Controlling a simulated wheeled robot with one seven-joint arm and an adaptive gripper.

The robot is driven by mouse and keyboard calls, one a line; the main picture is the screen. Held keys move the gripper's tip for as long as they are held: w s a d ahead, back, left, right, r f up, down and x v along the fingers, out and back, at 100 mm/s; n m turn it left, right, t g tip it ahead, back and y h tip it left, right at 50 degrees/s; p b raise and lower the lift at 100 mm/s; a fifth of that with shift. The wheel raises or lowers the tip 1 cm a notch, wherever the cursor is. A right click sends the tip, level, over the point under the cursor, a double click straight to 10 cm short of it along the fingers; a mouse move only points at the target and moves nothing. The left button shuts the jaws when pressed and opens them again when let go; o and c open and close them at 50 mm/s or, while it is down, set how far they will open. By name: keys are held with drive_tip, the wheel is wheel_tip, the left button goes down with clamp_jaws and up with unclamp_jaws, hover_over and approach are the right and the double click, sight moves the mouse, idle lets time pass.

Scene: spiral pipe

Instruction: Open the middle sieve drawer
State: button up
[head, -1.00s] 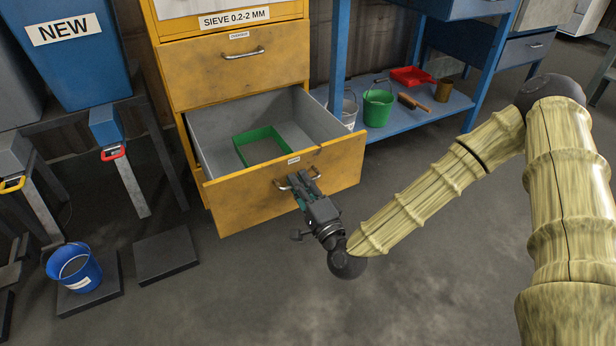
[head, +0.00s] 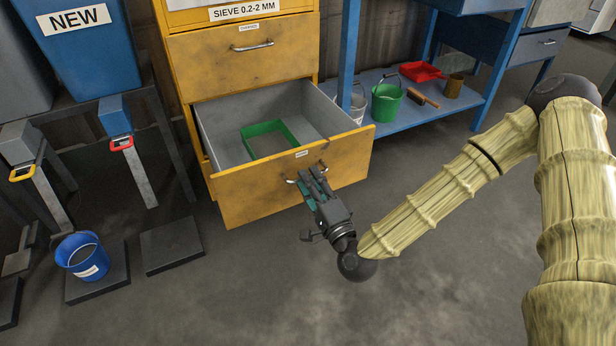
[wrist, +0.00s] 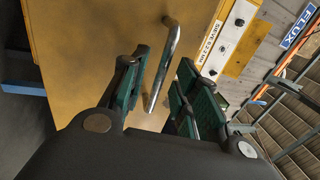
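The yellow cabinet (head: 183,75) has a drawer (head: 262,197) pulled well out, its grey inside showing a green rectangular frame (head: 243,137). A shut drawer (head: 240,60) with its own metal handle (head: 252,46) is just above. My gripper (head: 312,178) is at the open drawer's front, by its handle (head: 291,181). In the wrist view, the handle bar (wrist: 163,65) runs between my fingers (wrist: 158,95), with gaps visible on both sides. The fingers are apart. Part of the handle is hidden behind the gripper in the head view.
A blue shelf (head: 420,112) at right holds a green bucket (head: 386,104), a red dustpan (head: 422,71) and a brush. A blue bucket (head: 82,257) stands on a dark slab at left. The floor before the drawer (head: 270,290) is clear.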

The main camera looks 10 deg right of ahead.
drive_tip(key=v, duration=1)
drive_tip(key=shift+f, duration=0.1)
drive_tip(key=s+a+f+n+g+p, duration=0.1)
drive_tip(key=s+a+f+n+g, duration=0.1)
drive_tip(key=s+f+n+g, duration=0.6)
drive_tip(key=s+a+f+n+g+p, duration=0.1)
drive_tip(key=s+a+f+g+p, duration=0.15)
drive_tip(key=f, duration=0.95)
drive_tip(key=s+d+f+n+g+h+p, duration=0.1)
drive_tip(key=s+d+f+n+g+h, duration=0.25)
drive_tip(key=s+d, duration=0.35)
drive_tip(key=s+d+f+n+g+h+p, duration=0.1)
drive_tip(key=s+d+f+n+g+h, duration=0.15)
drive_tip(key=s+d+g, duration=0.4)
wheel_tip(320, 180, up, 38)
drive_tip(key=s+d+m+t+p, duration=0.1)
drive_tip(key=p, duration=3.6)
drive_tip(key=shift+h, duration=0.3)
